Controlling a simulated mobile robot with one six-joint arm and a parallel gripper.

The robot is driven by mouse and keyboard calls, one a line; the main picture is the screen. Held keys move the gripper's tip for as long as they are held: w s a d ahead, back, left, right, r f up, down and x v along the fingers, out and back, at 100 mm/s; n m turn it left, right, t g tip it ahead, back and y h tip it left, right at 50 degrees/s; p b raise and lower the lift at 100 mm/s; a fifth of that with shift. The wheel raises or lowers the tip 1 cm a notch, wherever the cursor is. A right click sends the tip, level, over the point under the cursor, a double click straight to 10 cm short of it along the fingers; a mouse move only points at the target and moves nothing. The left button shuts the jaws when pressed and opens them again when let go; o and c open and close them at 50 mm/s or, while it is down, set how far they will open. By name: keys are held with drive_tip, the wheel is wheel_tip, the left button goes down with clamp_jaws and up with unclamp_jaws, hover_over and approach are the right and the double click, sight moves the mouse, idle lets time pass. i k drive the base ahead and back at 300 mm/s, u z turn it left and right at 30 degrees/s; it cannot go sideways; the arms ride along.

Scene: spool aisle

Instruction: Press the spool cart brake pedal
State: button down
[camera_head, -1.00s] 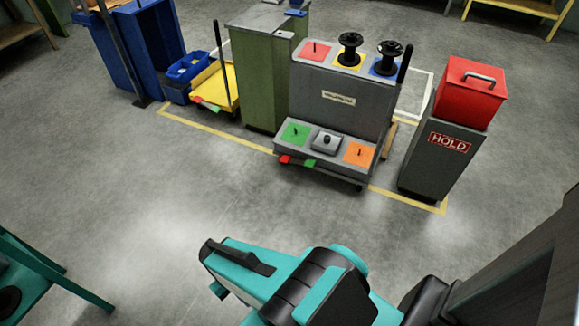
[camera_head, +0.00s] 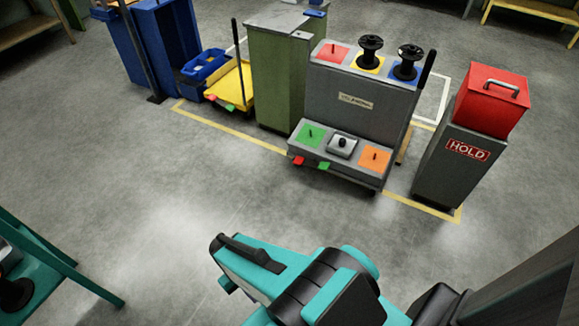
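The grey spool cart (camera_head: 352,103) stands upright right of centre, beyond my arm. At the foot of its front left side are a red pedal (camera_head: 298,160) and a green pedal (camera_head: 322,166), low over the floor. I cannot tell from any marking which one is the brake. My teal and black arm is folded at the bottom middle, with bare floor between it and the cart. My gripper's fingers cannot be made out, and nothing of mine touches the pedals.
A yellow-trayed cart (camera_head: 236,88) with its own red and green pedals stands left of a green cabinet (camera_head: 276,82). A grey bin marked HOLD (camera_head: 452,165) with a red box stands close right. A teal stand (camera_head: 80,276) is at lower left. The floor ahead (camera_head: 190,190) is clear.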

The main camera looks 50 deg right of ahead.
sight(324, 165)
drive_tip(key=i, duration=0.9)
drive_tip(key=z, duration=0.05)
